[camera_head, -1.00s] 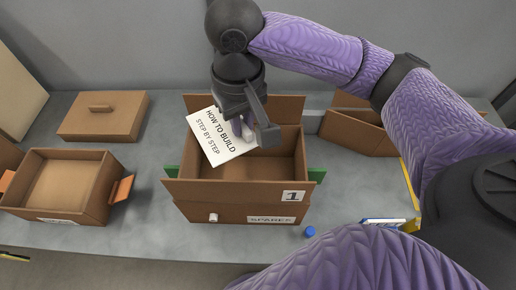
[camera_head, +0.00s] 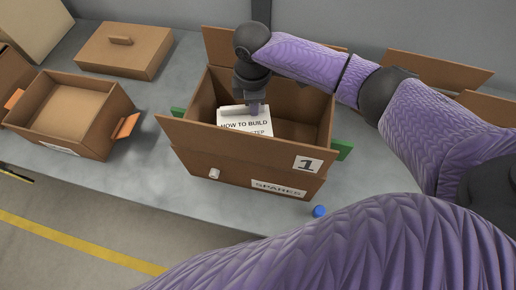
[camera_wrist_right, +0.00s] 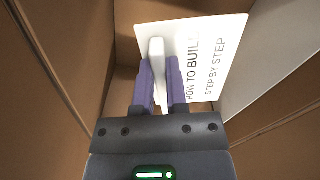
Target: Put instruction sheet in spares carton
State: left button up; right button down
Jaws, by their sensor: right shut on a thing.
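The white instruction sheet (camera_head: 244,121), printed HOW TO BUILD, is inside the open spares carton (camera_head: 230,163), its lower part hidden by the carton's front wall. The carton is brown, with a 1 label and a SPARES label on its front. My right gripper (camera_head: 256,108) reaches down into the carton and is shut on the sheet. In the right wrist view the sheet (camera_wrist_right: 205,55) shows with the fingers (camera_wrist_right: 160,70) closed around a white raised part at its edge. Whether the sheet touches the carton floor cannot be told. My left gripper is not in view.
An open brown carton (camera_head: 62,135) with orange handles stands at left, with a closed brown box (camera_head: 123,50) behind it. A blue cap (camera_head: 319,211) lies on the grey table before the spares carton. More open cartons (camera_head: 433,72) stand at right.

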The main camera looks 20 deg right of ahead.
jog(key=shift+n, duration=0.4)
notch_tip(320, 180, down, 11)
jog(key=b, duration=0.5)
jog(key=shift+f+b, duration=0.1)
jog(key=shift+b, duration=0.2)
jog(key=shift+r, duration=0.25)
jog(key=shift+f, duration=0.1)
jog(key=c, duration=0.7)
grip_release()
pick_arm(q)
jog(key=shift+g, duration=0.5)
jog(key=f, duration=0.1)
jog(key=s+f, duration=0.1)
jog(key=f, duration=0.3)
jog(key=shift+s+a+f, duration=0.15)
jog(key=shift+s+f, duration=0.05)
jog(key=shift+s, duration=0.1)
pick_arm(e)
jog(key=shift+o, duration=0.2)
notch_tip(320, 180, up, 12)
jog(key=p, duration=0.6)
jog(key=shift+f+p, duration=0.1)
jog(key=shift+p, duration=0.25)
jog(key=shift+r, duration=0.3)
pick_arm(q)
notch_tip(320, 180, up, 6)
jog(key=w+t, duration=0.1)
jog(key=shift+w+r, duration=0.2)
